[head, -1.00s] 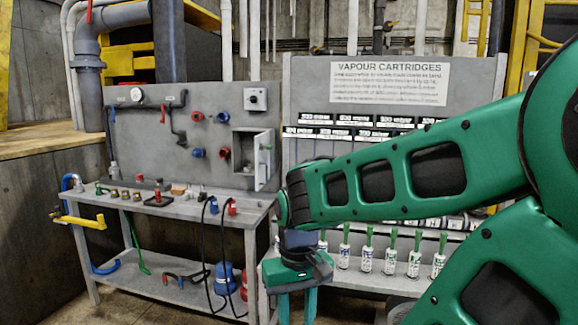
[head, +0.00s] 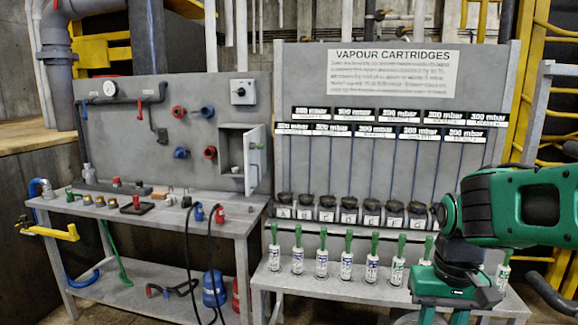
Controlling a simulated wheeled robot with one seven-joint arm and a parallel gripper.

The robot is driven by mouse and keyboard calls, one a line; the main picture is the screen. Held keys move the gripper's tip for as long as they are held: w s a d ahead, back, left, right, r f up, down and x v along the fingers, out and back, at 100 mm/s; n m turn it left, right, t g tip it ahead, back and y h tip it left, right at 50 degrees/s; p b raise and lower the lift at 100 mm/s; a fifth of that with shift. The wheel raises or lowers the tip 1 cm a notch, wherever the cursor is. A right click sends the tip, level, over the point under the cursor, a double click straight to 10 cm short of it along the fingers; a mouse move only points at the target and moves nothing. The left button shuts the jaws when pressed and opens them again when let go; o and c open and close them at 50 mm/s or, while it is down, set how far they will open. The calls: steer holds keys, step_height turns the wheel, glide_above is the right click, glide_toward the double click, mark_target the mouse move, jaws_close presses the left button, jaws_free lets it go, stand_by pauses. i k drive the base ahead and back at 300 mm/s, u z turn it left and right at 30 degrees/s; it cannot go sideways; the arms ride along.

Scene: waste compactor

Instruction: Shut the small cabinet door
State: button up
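The small cabinet (head: 232,153) is a grey box on the upright panel of the left workbench. Its door (head: 255,160) stands open, hinged at the right side and swung out toward me, with a small green part on it. Something small and pale sits inside the cabinet. My gripper (head: 440,312) is at the lower right, pointing down in front of the cartridge bench, well to the right of the cabinet door and apart from it. Its fingertips are cut off by the bottom edge of the picture, so its opening does not show.
The left workbench (head: 140,210) holds small fittings and hanging black hoses. The right bench (head: 330,285) carries a row of green-topped white cartridges (head: 346,262), some close to my gripper. A yellow-handled pipe (head: 50,232) sticks out at the far left. Yellow railings stand at the right.

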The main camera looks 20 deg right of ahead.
mark_target(252, 155)
steer(key=z, duration=0.1)
steer(key=i, duration=1)
steer(key=u, duration=0.75)
steer(key=k, duration=0.8)
steer(key=z, duration=0.55)
steer(key=i, duration=1)
steer(key=u, duration=0.05)
